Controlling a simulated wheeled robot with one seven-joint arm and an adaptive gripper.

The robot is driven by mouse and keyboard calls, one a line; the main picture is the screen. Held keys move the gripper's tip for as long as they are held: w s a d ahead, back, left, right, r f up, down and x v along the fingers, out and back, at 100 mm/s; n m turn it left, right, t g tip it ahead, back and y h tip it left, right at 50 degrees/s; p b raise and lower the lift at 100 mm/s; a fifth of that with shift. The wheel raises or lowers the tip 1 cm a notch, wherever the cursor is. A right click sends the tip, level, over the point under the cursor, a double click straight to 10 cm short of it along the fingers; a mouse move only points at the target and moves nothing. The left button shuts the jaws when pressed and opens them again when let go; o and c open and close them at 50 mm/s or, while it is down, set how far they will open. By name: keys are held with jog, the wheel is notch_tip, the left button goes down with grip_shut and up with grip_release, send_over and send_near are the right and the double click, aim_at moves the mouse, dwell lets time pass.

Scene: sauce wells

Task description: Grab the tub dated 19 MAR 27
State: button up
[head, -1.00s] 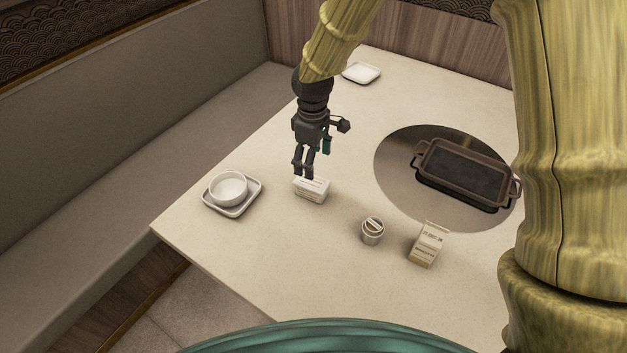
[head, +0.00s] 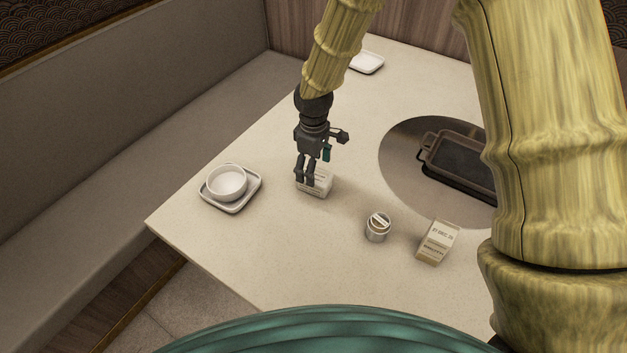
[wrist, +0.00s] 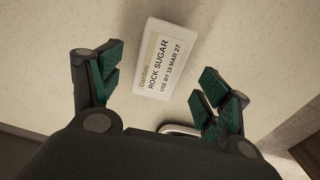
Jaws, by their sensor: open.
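My gripper (wrist: 160,92) is open and empty. In the head view the same white tub (head: 317,187) stands on the table, and my gripper (head: 306,184) is right over it, hiding part of its top. I cannot tell whether the fingers touch it.
A carton (head: 437,242) with a date on its top and a small round tub (head: 377,228) stand to the right. A white bowl (head: 227,182) on a square plate (head: 236,207) is at left. A grill pan (head: 455,160) sits at right, and a white dish (head: 367,63) at the back.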

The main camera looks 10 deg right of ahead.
jog(key=shift+f+p, duration=0.7)
jog(key=shift+f, duration=1.9)
jog(key=c, duration=1.3)
jog(key=shift+r, duration=0.1)
